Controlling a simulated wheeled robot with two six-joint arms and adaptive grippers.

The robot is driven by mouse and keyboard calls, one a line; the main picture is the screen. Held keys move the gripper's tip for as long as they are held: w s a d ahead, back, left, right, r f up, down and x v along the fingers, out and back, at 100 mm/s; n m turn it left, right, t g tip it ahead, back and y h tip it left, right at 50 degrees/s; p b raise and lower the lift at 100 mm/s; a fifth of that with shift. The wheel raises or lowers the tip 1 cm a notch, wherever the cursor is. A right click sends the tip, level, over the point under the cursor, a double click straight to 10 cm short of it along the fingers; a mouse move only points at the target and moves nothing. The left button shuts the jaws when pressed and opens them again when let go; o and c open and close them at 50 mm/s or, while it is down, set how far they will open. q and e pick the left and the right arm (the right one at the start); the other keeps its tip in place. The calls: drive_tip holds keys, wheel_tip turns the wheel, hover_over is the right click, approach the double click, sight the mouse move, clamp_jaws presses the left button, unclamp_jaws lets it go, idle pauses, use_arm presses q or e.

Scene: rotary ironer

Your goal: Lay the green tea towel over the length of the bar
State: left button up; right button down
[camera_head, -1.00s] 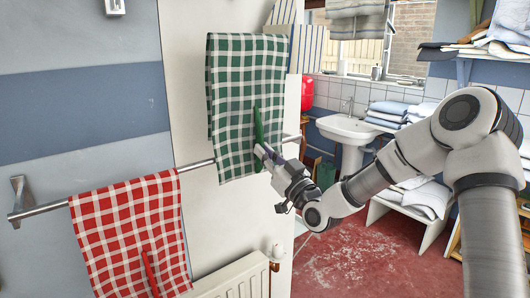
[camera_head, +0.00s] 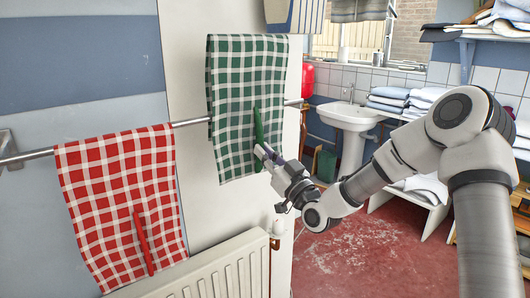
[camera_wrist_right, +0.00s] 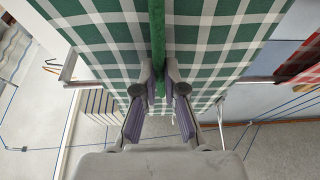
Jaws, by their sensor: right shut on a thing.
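The green checked tea towel (camera_head: 232,72) hangs folded, its top edge above the bar (camera_head: 190,122). It hides a stretch of the bar, which shows on both sides of it. I cannot tell whether the bar lies between its layers. A green strip (camera_head: 258,127) stands out from its front. My right gripper (camera_head: 264,155) is shut on this strip at the towel's lower right. In the right wrist view the fingers (camera_wrist_right: 160,82) close on the strip (camera_wrist_right: 158,35). My left gripper is not in view.
A red checked towel (camera_head: 122,195) with a red strip hangs over the bar's left part. A white radiator (camera_head: 215,270) stands below. A sink (camera_head: 350,117) and shelves of folded linen are at the back right. Red floor (camera_head: 350,245) is open between.

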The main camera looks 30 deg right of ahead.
wheel_tip(320, 180, down, 16)
drive_tip(key=b, duration=1.3)
drive_tip(key=shift+f, duration=0.25)
drive_tip(key=shift+f+b, duration=0.35)
drive_tip(key=shift+b, duration=0.1)
drive_tip(key=c, duration=1.2)
unclamp_jaws()
drive_tip(key=shift+s, duration=0.1)
drive_tip(key=v, duration=1.1)
drive_tip(key=shift+s+f, duration=0.15)
drive_tip(key=shift+s, duration=0.25)
drive_tip(key=shift+f, duration=0.1)
